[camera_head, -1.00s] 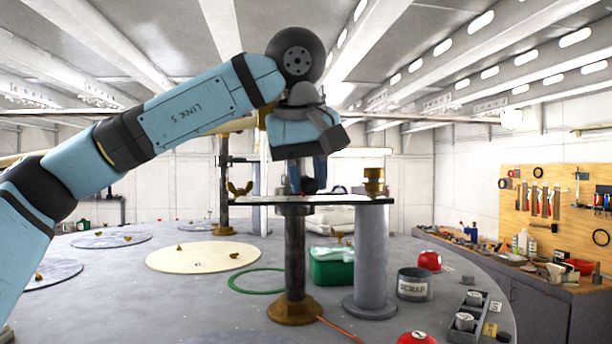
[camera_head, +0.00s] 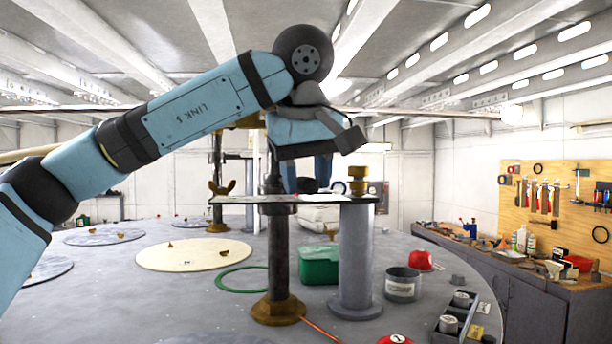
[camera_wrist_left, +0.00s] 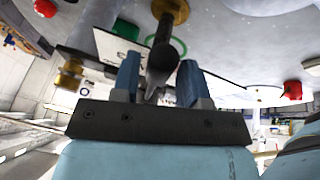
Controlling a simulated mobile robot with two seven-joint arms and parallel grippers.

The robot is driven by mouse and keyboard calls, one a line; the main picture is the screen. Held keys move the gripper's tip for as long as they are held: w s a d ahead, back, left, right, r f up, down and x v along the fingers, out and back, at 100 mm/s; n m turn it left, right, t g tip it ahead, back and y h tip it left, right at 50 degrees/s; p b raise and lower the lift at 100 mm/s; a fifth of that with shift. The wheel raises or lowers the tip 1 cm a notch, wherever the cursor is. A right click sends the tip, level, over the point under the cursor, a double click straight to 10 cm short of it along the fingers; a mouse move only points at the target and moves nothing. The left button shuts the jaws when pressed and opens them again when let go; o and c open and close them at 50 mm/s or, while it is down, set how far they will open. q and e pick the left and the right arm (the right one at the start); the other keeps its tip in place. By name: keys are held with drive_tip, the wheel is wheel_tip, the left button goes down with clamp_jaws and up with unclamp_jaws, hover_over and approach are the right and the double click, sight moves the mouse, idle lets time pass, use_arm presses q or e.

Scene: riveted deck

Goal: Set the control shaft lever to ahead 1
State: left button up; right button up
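A dark upright shaft (camera_head: 281,245) with a brass foot stands on the grey round deck. A thin flat plate (camera_head: 240,200) with lettering sits across it, also in the left wrist view (camera_wrist_left: 112,48). My left gripper (camera_head: 307,184) points down over the plate, just right of the shaft. In the left wrist view, its two blue fingers (camera_wrist_left: 158,72) are apart. The dark tapered shaft (camera_wrist_left: 163,52) shows in the gap between them; I cannot tell if it touches either. The lever's handle and its setting are not clear. My right gripper is not in view.
A grey pillar (camera_head: 355,262) with a brass fitting (camera_head: 358,182) stands right of the shaft. A green box (camera_head: 319,266), a scrap can (camera_head: 401,285) and red domed items (camera_head: 420,260) are near it. A tool board (camera_head: 556,205) hangs at the right. The deck's left side is fairly open.

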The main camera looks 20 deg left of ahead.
use_arm(q)
drive_tip(key=shift+o, duration=0.8)
drive_tip(key=v, duration=1.3)
drive_tip(key=shift+s+r, duration=0.25)
drive_tip(key=shift+r, duration=0.1)
